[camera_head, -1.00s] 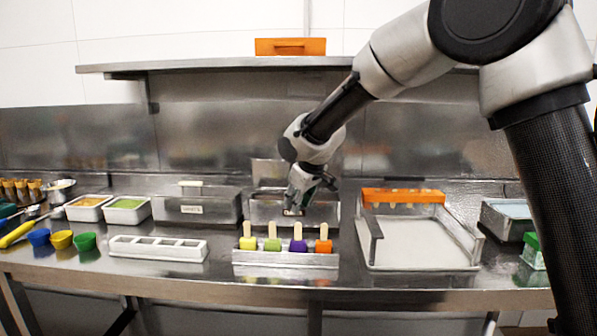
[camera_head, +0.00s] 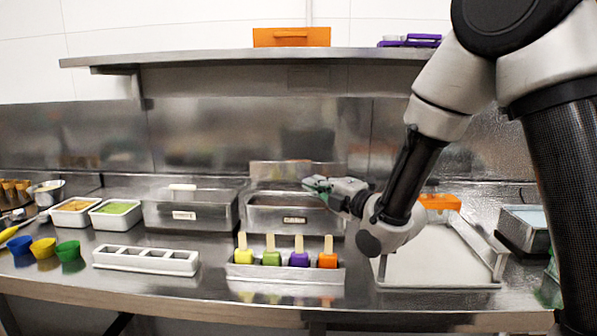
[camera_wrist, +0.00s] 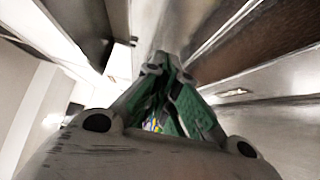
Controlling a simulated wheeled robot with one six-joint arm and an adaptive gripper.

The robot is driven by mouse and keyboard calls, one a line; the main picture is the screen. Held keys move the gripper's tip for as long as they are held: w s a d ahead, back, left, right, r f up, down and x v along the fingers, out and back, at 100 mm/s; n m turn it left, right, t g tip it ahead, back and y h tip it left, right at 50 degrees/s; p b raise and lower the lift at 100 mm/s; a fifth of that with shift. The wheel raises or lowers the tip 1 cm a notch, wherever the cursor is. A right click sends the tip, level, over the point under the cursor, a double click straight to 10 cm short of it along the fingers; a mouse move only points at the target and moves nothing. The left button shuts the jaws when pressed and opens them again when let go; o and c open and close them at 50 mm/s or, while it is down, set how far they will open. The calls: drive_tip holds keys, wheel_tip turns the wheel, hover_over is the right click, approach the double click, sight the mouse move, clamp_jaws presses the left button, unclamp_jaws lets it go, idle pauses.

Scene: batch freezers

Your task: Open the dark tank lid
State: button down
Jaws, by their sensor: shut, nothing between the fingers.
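The dark tank (camera_head: 292,218) is a steel box with a small dark label on its front, at mid-counter. Its lid (camera_head: 283,171) appears raised, standing up along the tank's back edge, and a brownish inside shows below it. My gripper (camera_head: 308,184), with green finger pads, reaches in from the right over the tank's right part, near the raised lid. I cannot tell whether it touches the lid. In the wrist view my gripper (camera_wrist: 160,66) is shut and empty, with a brown surface at upper right, probably the tank's inside.
A second steel tank (camera_head: 190,215) with a white handle on top stands left. In front are a mould with several coloured pops (camera_head: 285,272) and an empty white mould (camera_head: 146,260). A tray (camera_head: 435,272) with an orange piece (camera_head: 440,202) lies right. A shelf (camera_head: 230,56) runs above.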

sight(287, 166)
drive_tip(key=x, duration=0.3)
drive_tip(key=w+d+x, duration=0.1)
drive_tip(key=x, duration=0.5)
drive_tip(key=shift+w+d, duration=0.2)
drive_tip(key=shift+w, duration=0.65)
drive_tip(key=shift+w+r, duration=0.1)
